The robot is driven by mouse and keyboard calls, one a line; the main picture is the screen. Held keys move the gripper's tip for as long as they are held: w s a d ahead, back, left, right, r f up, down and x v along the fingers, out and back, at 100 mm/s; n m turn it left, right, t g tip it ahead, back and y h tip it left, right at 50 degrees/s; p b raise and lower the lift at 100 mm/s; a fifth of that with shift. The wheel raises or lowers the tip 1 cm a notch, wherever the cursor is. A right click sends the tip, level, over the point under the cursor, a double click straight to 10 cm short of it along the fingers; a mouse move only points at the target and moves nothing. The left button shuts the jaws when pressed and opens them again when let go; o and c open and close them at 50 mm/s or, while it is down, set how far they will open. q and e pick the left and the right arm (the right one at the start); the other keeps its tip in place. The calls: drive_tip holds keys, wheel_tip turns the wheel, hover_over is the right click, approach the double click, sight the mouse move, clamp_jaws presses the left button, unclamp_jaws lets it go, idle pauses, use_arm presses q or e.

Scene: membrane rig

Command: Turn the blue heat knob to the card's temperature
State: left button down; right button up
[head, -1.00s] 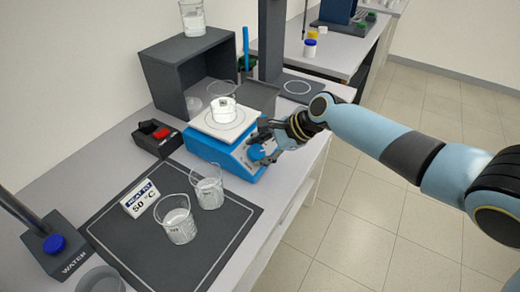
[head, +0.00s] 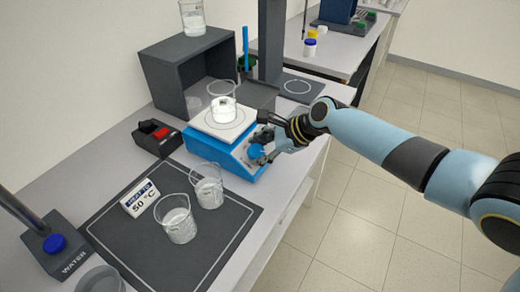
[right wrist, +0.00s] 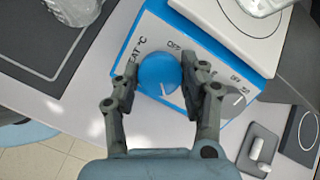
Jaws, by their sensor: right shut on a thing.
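The blue heat knob (right wrist: 159,74) sits on the sloped front of the blue hotplate (head: 203,148), beside the printed "HEAT °C" and "OFF". A short white mark shows on the knob, toward its lower edge in the right wrist view. My right gripper (right wrist: 161,76) is shut on the knob, one finger on each side. In the head view the knob (head: 256,151) is partly hidden by the fingers. The card (head: 140,198) stands on the dark mat and reads "HEAT TO 50 °C". The scale numbers are not readable. My left gripper is out of view.
A beaker (head: 223,109) stands on the hotplate's white top. Two beakers with pale contents (head: 208,187) (head: 177,222) stand on the dark mat (head: 215,248). A second, grey knob (right wrist: 233,101) lies close to my right finger. A black box with a red switch (head: 157,138) stands left of the hotplate.

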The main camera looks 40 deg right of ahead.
drive_tip(key=o, duration=1.2)
drive_tip(key=shift+d, duration=0.1)
drive_tip(key=v, duration=1.2)
drive_tip(key=shift+s+f, duration=0.1)
